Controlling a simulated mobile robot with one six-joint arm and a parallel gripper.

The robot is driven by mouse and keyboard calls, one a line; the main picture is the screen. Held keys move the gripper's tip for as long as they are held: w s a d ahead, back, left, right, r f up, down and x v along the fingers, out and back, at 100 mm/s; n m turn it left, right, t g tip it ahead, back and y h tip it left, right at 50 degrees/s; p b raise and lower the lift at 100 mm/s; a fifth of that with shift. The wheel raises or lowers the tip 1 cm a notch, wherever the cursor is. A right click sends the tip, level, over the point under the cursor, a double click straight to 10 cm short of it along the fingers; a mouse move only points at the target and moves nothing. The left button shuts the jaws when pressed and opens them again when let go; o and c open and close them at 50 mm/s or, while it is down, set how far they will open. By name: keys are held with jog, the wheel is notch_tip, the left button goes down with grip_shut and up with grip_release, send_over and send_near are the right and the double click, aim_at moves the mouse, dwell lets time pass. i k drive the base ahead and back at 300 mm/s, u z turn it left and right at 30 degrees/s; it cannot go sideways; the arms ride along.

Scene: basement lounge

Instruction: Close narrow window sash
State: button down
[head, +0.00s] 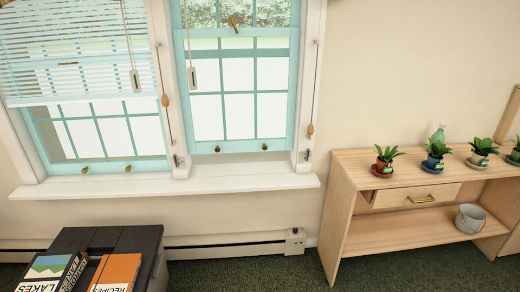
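The narrow window is the right one of two, with a teal lower sash (240,146) of several panes. Two small brass lifts, a left one (217,149) and a right one (264,147), sit on its bottom rail. The bottom rail hangs a little above the white sill (240,181), with a pale strip between them. A brass latch (233,23) shows near the top of this window. My gripper is not in view.
A wider window (98,166) with half-lowered blinds (75,50) is on the left. Cords with tassels hang beside both windows. A dark box (135,240) with books stands front left. A wooden shelf unit (400,192) with potted plants stands right. Carpet (245,272) lies between.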

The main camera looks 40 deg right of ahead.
aim_at(255, 145)
jog(key=z, duration=0.15)
jog(key=i, duration=0.85)
jog(key=u, duration=0.2)
jog(key=k, duration=0.85)
jog(key=z, duration=0.2)
jog(key=i, duration=0.4)
